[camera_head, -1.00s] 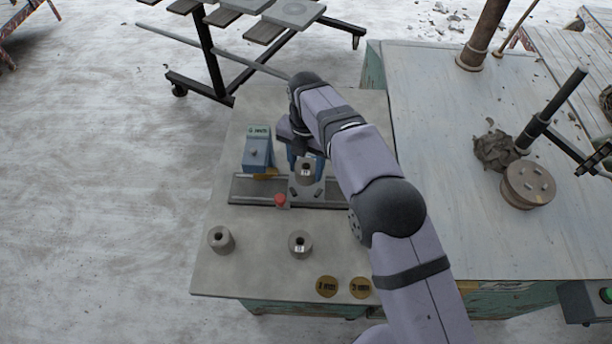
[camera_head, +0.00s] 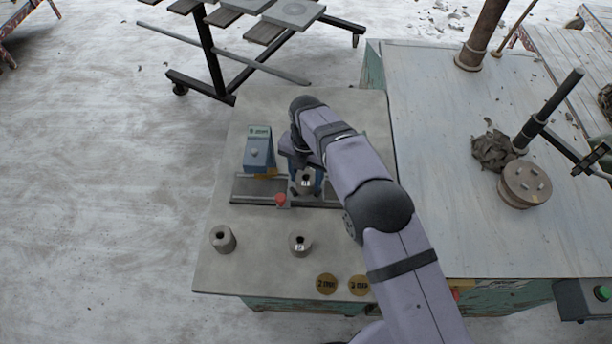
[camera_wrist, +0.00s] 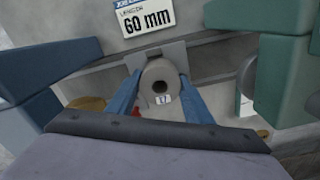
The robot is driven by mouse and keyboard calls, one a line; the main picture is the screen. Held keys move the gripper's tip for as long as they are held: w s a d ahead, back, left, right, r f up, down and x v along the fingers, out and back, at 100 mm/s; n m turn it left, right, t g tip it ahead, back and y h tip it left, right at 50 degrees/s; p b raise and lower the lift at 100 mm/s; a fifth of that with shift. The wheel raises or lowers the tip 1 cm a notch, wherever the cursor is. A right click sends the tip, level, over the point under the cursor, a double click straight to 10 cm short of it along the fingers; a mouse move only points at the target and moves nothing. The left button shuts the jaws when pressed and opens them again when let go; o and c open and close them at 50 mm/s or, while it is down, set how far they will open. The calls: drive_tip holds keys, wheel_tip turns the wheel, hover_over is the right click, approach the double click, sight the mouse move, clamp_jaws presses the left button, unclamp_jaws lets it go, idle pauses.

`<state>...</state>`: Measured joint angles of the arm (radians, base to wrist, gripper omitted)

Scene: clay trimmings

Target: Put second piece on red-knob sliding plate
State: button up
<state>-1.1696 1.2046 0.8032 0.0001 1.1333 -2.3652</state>
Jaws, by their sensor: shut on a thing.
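My gripper (camera_wrist: 161,98) has blue fingers and is shut on a grey cylindrical piece (camera_wrist: 161,72) with a hole in its top and a small white number label. The held piece (camera_head: 306,187) appears upright over the sliding plate on the dark rail; I cannot tell whether it touches the plate. The red knob (camera_head: 281,199) is at the front left of the held piece. The grey plate (camera_wrist: 160,54) shows behind the piece in the wrist view. Two similar grey pieces stand on the bench, one at the left (camera_head: 223,240) and one labelled at the front middle (camera_head: 300,245).
A blue-grey block (camera_head: 258,152) with a green label stands behind the rail, left of my gripper. A "60 mm" sign (camera_wrist: 145,16) shows in the wrist view. The bench's left front is mostly clear.

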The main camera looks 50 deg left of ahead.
sight(306, 177)
drive_tip(key=shift+f, duration=0.1)
drive_tip(key=o, duration=1.2)
wheel_tip(306, 177, up, 12)
drive_tip(key=b, duration=0.3)
